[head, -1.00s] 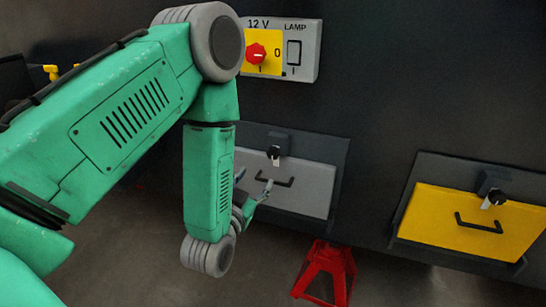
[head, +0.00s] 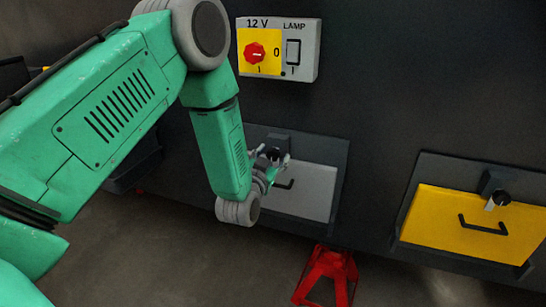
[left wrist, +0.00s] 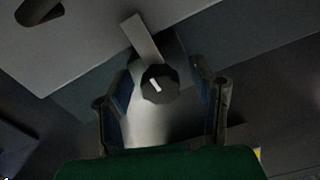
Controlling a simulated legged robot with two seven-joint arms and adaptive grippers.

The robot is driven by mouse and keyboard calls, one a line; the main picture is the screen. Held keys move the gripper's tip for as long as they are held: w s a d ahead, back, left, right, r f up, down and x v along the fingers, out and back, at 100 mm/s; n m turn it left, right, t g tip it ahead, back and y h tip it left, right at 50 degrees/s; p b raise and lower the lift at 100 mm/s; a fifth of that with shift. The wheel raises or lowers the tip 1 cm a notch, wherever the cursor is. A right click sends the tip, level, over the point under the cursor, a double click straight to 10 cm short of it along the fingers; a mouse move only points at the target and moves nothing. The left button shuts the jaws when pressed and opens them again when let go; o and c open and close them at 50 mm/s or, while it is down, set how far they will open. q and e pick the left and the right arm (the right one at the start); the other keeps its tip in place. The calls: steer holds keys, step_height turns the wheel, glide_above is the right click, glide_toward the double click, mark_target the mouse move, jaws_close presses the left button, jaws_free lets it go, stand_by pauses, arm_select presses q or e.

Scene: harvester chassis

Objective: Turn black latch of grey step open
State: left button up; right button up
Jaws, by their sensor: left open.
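The grey step (head: 308,195) is a grey panel with a black handle, set in a dark frame in the middle of the head view. Its black latch (head: 272,154) sits at the panel's top edge, partly hidden by my gripper. My left gripper (head: 270,160) is open at the latch, its fingers on either side of it. In the left wrist view the latch's round black knob (left wrist: 160,84) with a white mark lies between the two spread fingers (left wrist: 162,95), with a gap on each side. A light grey tab sticks out from the knob. My right gripper is not in view.
A yellow step (head: 470,220) with its own black latch (head: 498,199) is at the right. A switch box (head: 278,50) with a red knob is above the grey step. A red stand (head: 326,275) is on the floor below.

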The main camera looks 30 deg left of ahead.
arm_select(q)
jaws_close()
steer(key=n+p, duration=0.1)
steer(key=n, duration=0.3)
steer(key=shift+n, duration=0.4)
steer(key=n, duration=0.4)
steer(key=shift+s+f+n, duration=0.1)
steer(key=shift+n, duration=0.2)
steer(key=n, duration=0.4)
steer(key=shift+f+n+b, duration=0.1)
steer(key=shift+n+b, duration=0.4)
steer(key=shift+n, duration=1.7)
steer(key=shift+d, duration=0.1)
